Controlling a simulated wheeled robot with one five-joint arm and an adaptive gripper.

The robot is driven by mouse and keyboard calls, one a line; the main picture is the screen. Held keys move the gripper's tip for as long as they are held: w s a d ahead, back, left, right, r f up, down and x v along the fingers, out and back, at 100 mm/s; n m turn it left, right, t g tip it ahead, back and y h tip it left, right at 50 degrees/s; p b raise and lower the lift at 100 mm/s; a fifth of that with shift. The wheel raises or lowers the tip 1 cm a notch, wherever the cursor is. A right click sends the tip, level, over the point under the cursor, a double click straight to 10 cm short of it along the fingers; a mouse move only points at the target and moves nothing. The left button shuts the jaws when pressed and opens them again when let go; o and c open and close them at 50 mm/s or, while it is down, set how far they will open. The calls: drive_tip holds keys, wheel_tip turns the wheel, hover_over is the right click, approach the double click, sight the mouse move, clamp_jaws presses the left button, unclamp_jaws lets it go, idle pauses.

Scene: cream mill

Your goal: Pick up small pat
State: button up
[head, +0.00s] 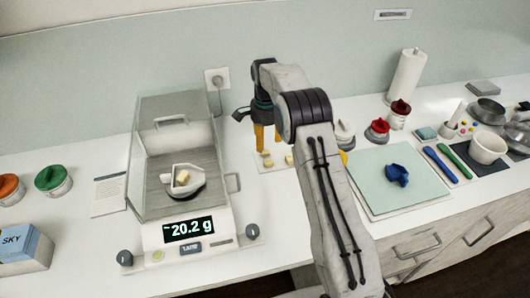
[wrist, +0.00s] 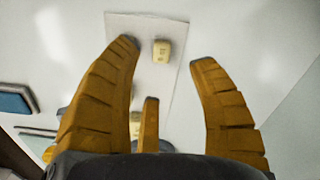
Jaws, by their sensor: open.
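Several pale yellow pats lie on a white card (head: 267,168) beside the scale. One pat (head: 289,160) is at the card's right, and another pat (head: 267,162) is left of it. I cannot tell which is the small pat. My gripper (head: 268,148) points down over the card with its orange fingers spread and empty. In the wrist view one pat (wrist: 162,50) shows on the card (wrist: 150,24), in the gap between the left and right fingertips. Other pats are partly hidden by the fingers. A pat (head: 182,177) sits in a white weighing boat (head: 169,185) on the scale.
The scale (head: 188,229) reads 20.2 g, and its clear shield (head: 172,113) stands left of my gripper. A green board (head: 370,170) with a blue object (head: 397,175) lies to the right. The wall is behind.

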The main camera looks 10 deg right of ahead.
sight(265, 152)
drive_tip(key=shift+a+f+p, duration=0.1)
drive_tip(key=shift+f+p, duration=0.75)
drive_tip(key=shift+f, duration=2.05)
drive_tip(key=c, duration=0.8)
